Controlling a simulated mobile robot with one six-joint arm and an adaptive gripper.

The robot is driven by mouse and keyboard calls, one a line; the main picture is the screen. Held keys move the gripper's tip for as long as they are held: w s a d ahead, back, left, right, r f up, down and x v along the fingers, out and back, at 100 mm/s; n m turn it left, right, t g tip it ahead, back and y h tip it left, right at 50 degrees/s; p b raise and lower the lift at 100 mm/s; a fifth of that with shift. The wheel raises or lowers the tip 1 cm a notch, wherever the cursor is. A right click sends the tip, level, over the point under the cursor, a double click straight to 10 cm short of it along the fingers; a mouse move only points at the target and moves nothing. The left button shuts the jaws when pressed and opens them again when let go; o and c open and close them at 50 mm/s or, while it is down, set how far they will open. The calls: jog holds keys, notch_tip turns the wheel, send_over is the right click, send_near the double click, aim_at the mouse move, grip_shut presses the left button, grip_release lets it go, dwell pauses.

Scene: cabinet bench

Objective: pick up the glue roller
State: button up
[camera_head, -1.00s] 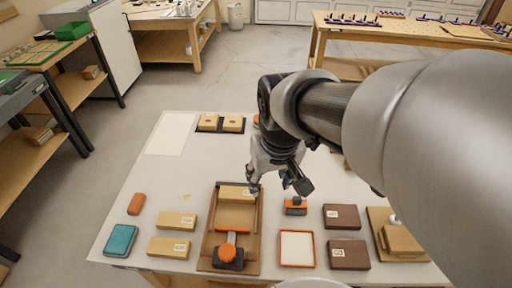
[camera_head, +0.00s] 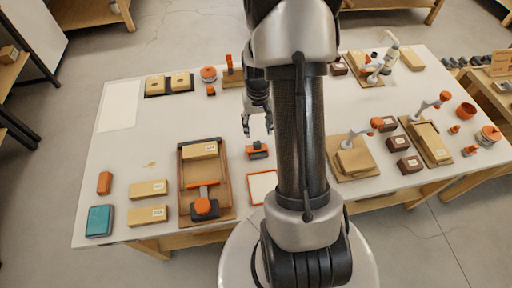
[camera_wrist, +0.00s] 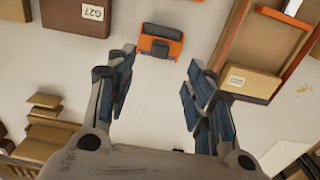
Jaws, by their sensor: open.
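A small orange and dark grey piece (camera_head: 258,150), which looks like the glue roller, lies on the white bench top, right of the wooden tray fixture. In the wrist view the same glue roller (camera_wrist: 160,41) is at the top, between the lines of the fingers but beyond their tips. My gripper (camera_head: 257,129) points down just behind and above it, apart from it. In the wrist view my gripper (camera_wrist: 159,66) has its fingers spread with nothing between them.
The wooden tray fixture (camera_head: 228,205) with an orange-knobbed clamp stands left of it. An orange-edged white pad (camera_head: 262,187) lies in front. Wooden blocks (camera_head: 148,189) and a teal pad (camera_head: 99,220) are at left. Clamp fixtures (camera_head: 356,166) and dark blocks (camera_head: 397,144) are at right.

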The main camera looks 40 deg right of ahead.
aim_at(257, 143)
jog(key=f+b, duration=0.1)
jog(key=f, duration=0.2)
jog(key=f+b, duration=0.1)
jog(key=f, duration=0.3)
jog(key=f+b, duration=0.1)
jog(key=f, duration=0.2)
jog(key=shift+w+d+f, duration=0.1)
jog(key=shift+w+f, duration=0.15)
jog(key=shift+f, duration=0.15)
jog(key=shift+r, duration=0.1)
grip_shut()
jog(key=shift+r, duration=0.1)
notch_tip(257, 143, up, 20)
jog(key=p, duration=0.5)
